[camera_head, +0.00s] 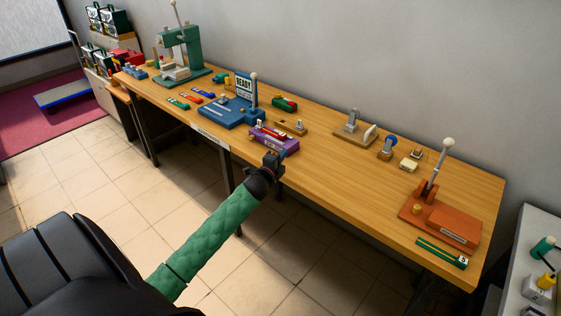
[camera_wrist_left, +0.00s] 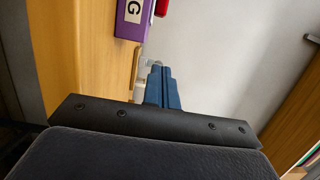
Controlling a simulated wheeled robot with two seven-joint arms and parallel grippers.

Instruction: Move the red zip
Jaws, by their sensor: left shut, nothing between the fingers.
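A small red strip (camera_head: 191,98), which may be the red zip, lies on the wooden table (camera_head: 330,150) between a green strip (camera_head: 178,103) and a blue strip (camera_head: 203,94). My left gripper (camera_head: 272,158) is at the table's front edge, to the right of the strips and apart from them. It is shut and empty, just in front of a purple box (camera_head: 272,140). Its blue fingers (camera_wrist_left: 163,88) are together in the left wrist view. The purple box (camera_wrist_left: 131,18) shows above them there, with a red thing (camera_wrist_left: 161,8) beside it. My right gripper is out of view.
A green press (camera_head: 180,60) stands at the far left. An orange fixture (camera_head: 440,218) with a lever is at the right end. The front middle of the table is clear.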

